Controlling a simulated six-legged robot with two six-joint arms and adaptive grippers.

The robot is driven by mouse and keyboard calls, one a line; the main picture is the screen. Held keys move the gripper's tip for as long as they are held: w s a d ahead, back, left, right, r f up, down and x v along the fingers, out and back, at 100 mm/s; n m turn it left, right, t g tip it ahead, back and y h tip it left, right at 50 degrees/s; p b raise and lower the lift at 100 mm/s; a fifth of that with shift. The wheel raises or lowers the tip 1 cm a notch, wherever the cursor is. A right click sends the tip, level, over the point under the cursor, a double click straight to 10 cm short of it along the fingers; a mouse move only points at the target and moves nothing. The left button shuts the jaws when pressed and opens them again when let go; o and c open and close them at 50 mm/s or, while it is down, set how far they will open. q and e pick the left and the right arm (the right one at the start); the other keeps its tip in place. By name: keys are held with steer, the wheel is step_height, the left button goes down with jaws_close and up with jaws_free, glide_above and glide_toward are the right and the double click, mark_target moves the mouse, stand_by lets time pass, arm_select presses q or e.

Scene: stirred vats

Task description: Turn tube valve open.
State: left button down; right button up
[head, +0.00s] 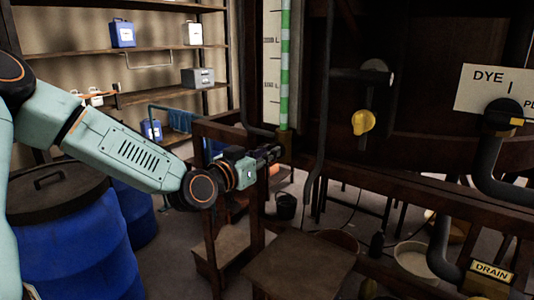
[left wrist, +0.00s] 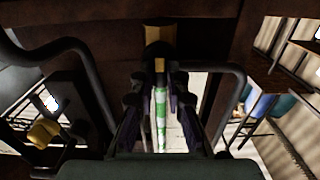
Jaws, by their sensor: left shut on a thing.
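The sight tube (head: 285,70), striped green and white, stands upright beside a marked white scale on the dark vat frame. The tube valve is at the tube's lower end, mostly hidden in the head view behind my left gripper (head: 274,154). In the left wrist view, the tube valve (left wrist: 159,65) shows as a dark round body with a small yellow mark, next to a brass fitting (left wrist: 159,35). My left gripper (left wrist: 158,108) has its fingers on either side of the valve and is shut on it. The exact finger contact is dark. My right gripper is not in view.
A yellow-handled valve (head: 363,122) is right of the tube. A "DYE" sign (head: 490,78) and "DRAIN" label (head: 491,271) are further right. A wooden beam (head: 400,178) runs below. Blue barrels (head: 65,250) stand at left, a wooden stool (head: 300,270) below.

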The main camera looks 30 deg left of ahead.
arm_select(q)
steer(key=c, duration=1.3)
jaws_free()
steer(key=shift+w+f, duration=0.1)
steer(key=shift+f, duration=0.05)
steer(key=shift+c, duration=0.2)
step_height(320, 180, up, 9)
steer(key=shift+r, duration=0.55)
